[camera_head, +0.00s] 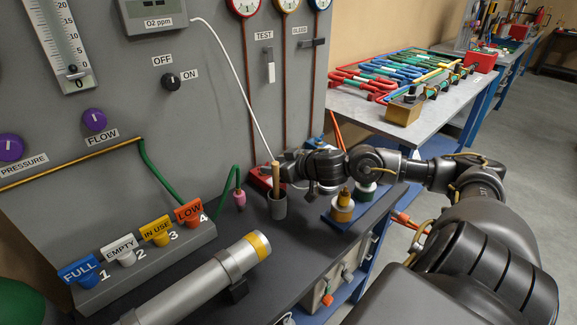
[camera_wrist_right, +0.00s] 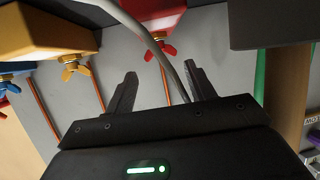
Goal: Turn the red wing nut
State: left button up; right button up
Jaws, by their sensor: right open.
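The red wing nut (camera_wrist_right: 163,51) shows in the right wrist view, under a red block (camera_wrist_right: 150,12) on the grey panel. My right gripper (camera_wrist_right: 160,76) is open, with the red wing nut ahead of the gap between its fingers and apart from them. In the head view my right gripper (camera_head: 288,164) is close to the panel by a red block (camera_head: 261,181); the red wing nut is hidden or too small to tell there. My left gripper is not in view.
Yellow (camera_wrist_right: 70,67) and blue (camera_wrist_right: 8,85) wing nuts sit left of the red one in the wrist view. A grey hose (camera_wrist_right: 155,45) crosses near the red nut. A grey cup (camera_head: 278,206) with a wooden stick stands beside my right gripper in the head view.

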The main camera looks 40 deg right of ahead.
jog(key=p+v, duration=0.1)
jog(key=v, duration=0.5)
jog(key=shift+s+r, duration=0.2)
jog(key=shift+s, duration=0.1)
dwell(0.5)
